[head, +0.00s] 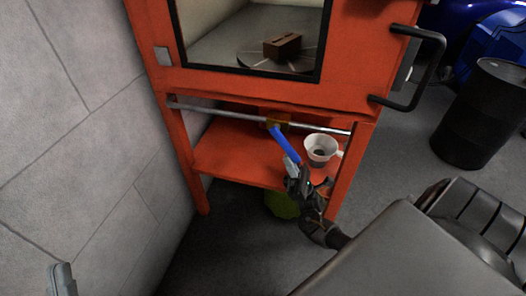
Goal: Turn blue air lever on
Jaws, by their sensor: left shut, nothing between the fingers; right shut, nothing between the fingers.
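The blue air lever (284,144) slants down and to the right from a brass-coloured valve (277,122) on a silver horizontal pipe under the orange cabinet. My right gripper (292,169) is shut, with its fingertips at the lower end of the lever. They overlap that end in the picture, and I cannot tell whether they touch it. Nothing is held between the fingers. My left gripper (62,279) shows only as grey fingertips at the bottom left edge, shut and empty, far from the lever.
A white cup (321,147) stands on the orange shelf (228,160) just right of the lever. The cabinet window (225,50) shows a brown block (283,44) on a turntable. A black handle (438,70) sticks out at right, near a black drum (482,115). A grey wall (80,120) closes off the left.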

